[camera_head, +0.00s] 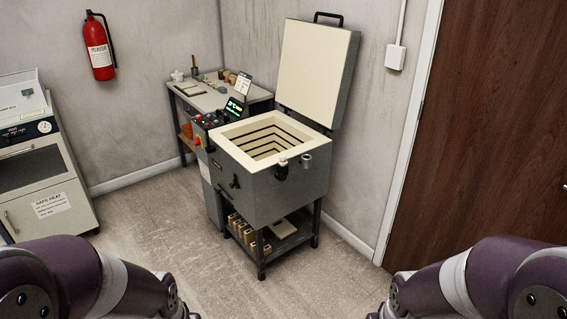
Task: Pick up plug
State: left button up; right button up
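A grey top-loading kiln (265,196) stands in the middle on a dark stand, its thick lid (317,72) raised at the back. Its pale chamber is open and looks empty from here. Small dark fittings are on its outside: a black one (281,171) at the front upper edge, a grey cylindrical one (307,160) right of it, and a black one (235,182) on the front left face. Which of these is the plug, I cannot tell. Only links of my two arms show in the bottom corners, well short of the kiln. Both grippers are out of view.
A control box with a lit display (234,108) stands left of the kiln. Behind is a worktable (215,100) with small items. Pale blocks (240,228) sit on the kiln's lower shelf. A white-and-grey oven (42,165) is at left. The floor (165,225) between is clear.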

aim_at(282, 161)
jog(key=i+j+z, duration=0.1)
jog(key=z, duration=1.15)
jog(key=i+j+z, duration=0.2)
jog(key=j+z, duration=0.3)
jog(key=j, duration=0.2)
jog(key=j+z, duration=0.45)
jog(key=j, duration=0.3)
jog(key=j+z, duration=0.5)
jog(key=j, duration=0.75)
jog(key=k+j, duration=0.15)
jog(key=j, duration=0.85)
jog(key=k+j+z, duration=0.1)
jog(key=j, duration=0.35)
jog(key=k+j, duration=0.15)
jog(key=j, duration=0.35)
